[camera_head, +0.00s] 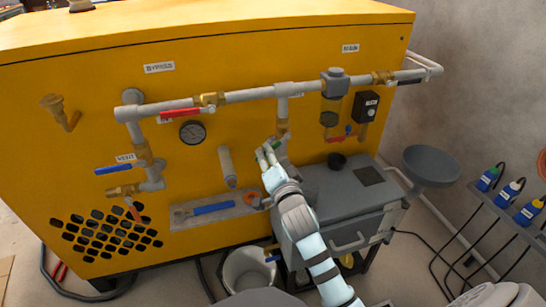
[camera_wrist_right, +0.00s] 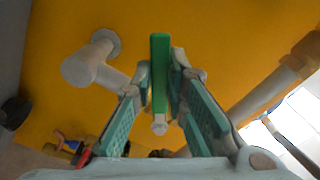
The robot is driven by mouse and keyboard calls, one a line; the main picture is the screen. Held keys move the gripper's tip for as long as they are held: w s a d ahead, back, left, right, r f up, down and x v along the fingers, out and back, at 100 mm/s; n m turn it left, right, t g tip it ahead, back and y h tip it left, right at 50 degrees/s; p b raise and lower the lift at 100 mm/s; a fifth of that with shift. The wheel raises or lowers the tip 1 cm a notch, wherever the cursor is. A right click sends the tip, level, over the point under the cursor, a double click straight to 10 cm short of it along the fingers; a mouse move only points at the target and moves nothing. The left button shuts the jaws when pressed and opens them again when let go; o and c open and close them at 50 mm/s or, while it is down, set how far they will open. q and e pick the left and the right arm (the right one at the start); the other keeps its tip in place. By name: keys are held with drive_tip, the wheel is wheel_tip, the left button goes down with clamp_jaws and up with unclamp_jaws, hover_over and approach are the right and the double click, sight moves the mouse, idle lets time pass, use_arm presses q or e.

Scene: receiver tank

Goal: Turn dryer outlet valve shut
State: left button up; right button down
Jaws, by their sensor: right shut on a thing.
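My right gripper (camera_head: 267,154) reaches up to the pipework on the yellow cabinet, below the middle drop pipe (camera_head: 282,108). In the right wrist view, my right gripper (camera_wrist_right: 166,100) is shut on a green lever handle (camera_wrist_right: 160,65), which stands upright between the fingers. In the head view the fingers largely hide this handle. A brass valve with a red lever (camera_head: 180,113) sits on the upper pipe, and one with a blue lever (camera_head: 113,170) is at the left. My left gripper is out of view.
A gauge (camera_head: 193,132) and a tool shelf with a blue-handled tool (camera_head: 213,209) are on the cabinet. A grey box (camera_head: 345,195), a funnel (camera_head: 430,166) and a rack of bottles (camera_head: 508,192) stand to the right. A white bucket (camera_head: 247,270) is below.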

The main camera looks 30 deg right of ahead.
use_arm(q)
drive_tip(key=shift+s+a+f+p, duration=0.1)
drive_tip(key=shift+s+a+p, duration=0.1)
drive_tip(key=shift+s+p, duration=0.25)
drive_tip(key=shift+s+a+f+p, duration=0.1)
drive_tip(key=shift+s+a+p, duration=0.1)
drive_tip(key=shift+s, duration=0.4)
use_arm(e)
drive_tip(key=r+m, duration=0.1)
drive_tip(key=m, duration=0.1)
drive_tip(key=a+r+m, duration=0.1)
drive_tip(key=m, duration=0.1)
drive_tip(key=r+m, duration=0.2)
drive_tip(key=m, duration=0.1)
drive_tip(key=shift+w+a, duration=0.1)
drive_tip(key=shift+a, duration=0.05)
drive_tip(key=c, duration=1.6)
unclamp_jaws()
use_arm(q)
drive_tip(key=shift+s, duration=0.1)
use_arm(e)
drive_tip(key=shift+r, duration=0.1)
